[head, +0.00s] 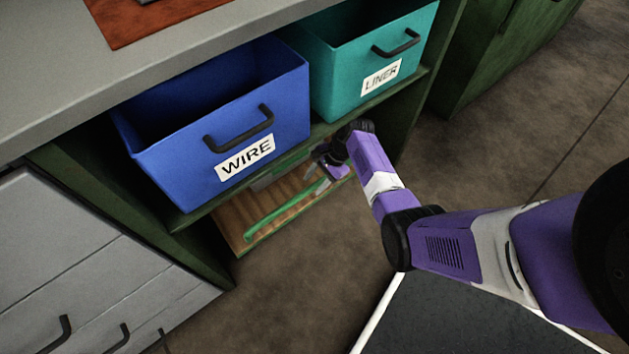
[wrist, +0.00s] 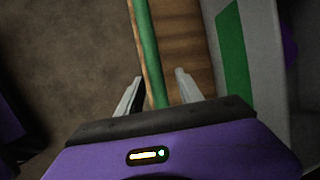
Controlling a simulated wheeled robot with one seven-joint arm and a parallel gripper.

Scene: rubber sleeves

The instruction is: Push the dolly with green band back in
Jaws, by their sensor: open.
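The low wooden dolly (head: 238,222) sits under the shelf with the blue bin, and its front part sticks out. A green bar (head: 285,215) runs along its front edge. In the wrist view the wooden deck (wrist: 186,42) and the green bar (wrist: 147,45) lie just ahead of the fingers. My gripper (head: 326,181) is at the dolly's right end. In the wrist view my gripper (wrist: 157,86) is open, with the green bar passing between its fingertips. I cannot tell whether they touch it.
A blue WIRE bin (head: 215,135) and a teal LINER bin (head: 365,70) stand on the shelf above. A grey box with a green stripe (wrist: 234,55) stands on the deck. Grey drawers (head: 75,285) are at left. Bare brown floor lies in front.

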